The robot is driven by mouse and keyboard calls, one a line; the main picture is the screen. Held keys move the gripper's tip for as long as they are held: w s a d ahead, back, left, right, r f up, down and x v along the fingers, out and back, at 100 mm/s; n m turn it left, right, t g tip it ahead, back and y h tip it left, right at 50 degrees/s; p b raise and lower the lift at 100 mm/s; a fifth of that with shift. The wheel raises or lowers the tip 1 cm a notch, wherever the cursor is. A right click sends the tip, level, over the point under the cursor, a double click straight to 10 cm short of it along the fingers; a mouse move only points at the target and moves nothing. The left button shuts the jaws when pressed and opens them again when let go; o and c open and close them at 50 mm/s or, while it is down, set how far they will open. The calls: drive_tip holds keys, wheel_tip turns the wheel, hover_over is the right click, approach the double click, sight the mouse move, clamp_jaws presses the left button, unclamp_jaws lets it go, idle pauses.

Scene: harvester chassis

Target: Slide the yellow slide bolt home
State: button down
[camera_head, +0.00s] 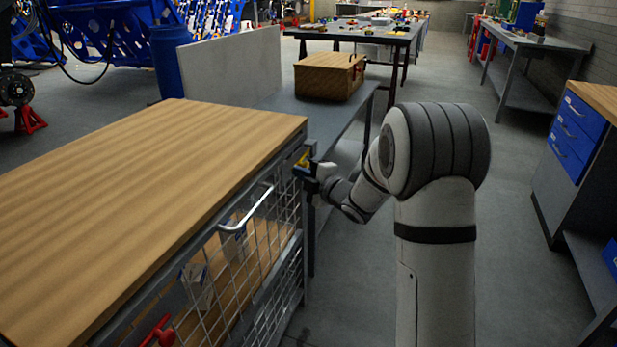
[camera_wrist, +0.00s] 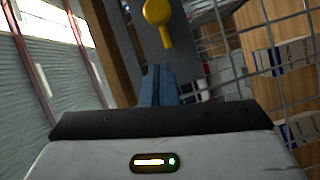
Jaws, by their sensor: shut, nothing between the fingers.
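The yellow slide bolt (camera_head: 304,159) sits near the top right corner of the wire-mesh cage front, under the wooden bench top. In the wrist view its round yellow knob and short shank (camera_wrist: 158,18) show near the top centre, against a dark metal plate. My gripper (camera_head: 309,172) is at the cage corner, close by the bolt. In the wrist view the blue fingers (camera_wrist: 158,84) are shut together with nothing between them. The fingertips are just below the yellow knob in the picture, with a visible gap.
The mesh door (camera_head: 262,235) has a pale bar handle (camera_head: 248,210). Boxes (camera_head: 197,283) stand behind the mesh, and a red item (camera_head: 158,330) is low at the front. A grey table with a wooden chest (camera_head: 329,77) stands behind the bench. Open floor lies to the right.

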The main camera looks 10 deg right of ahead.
drive_tip(key=p+v, duration=0.1)
drive_tip(key=v, duration=0.9)
drive_tip(key=shift+a, duration=0.1)
drive_tip(key=s+d+r+m+g+h+p, duration=0.1)
drive_tip(key=s+d+r+m+h+p, duration=0.25)
drive_tip(key=r+m+h+p, duration=0.2)
drive_tip(key=s+d+r+m+g+h+p, duration=0.1)
drive_tip(key=s+d+r+m+h+p, duration=0.2)
drive_tip(key=d+r+m+h+p, duration=0.25)
drive_tip(key=s+a+r+m+g+p, duration=0.1)
drive_tip(key=s+r+m+g+p, duration=0.1)
drive_tip(key=s, duration=0.6)
drive_tip(key=s+a+r+m+g+p, duration=0.2)
drive_tip(key=s+m+g+p, duration=0.1)
drive_tip(key=s, duration=0.5)
drive_tip(key=s+a+r+m+g+p, duration=0.2)
drive_tip(key=s+m, duration=0.4)
drive_tip(key=s, duration=0.3)
drive_tip(key=shift+r+g+y+p, duration=0.45)
drive_tip(key=shift+g+p, duration=0.15)
drive_tip(key=shift+g, duration=0.6)
drive_tip(key=shift+a, duration=0.15)
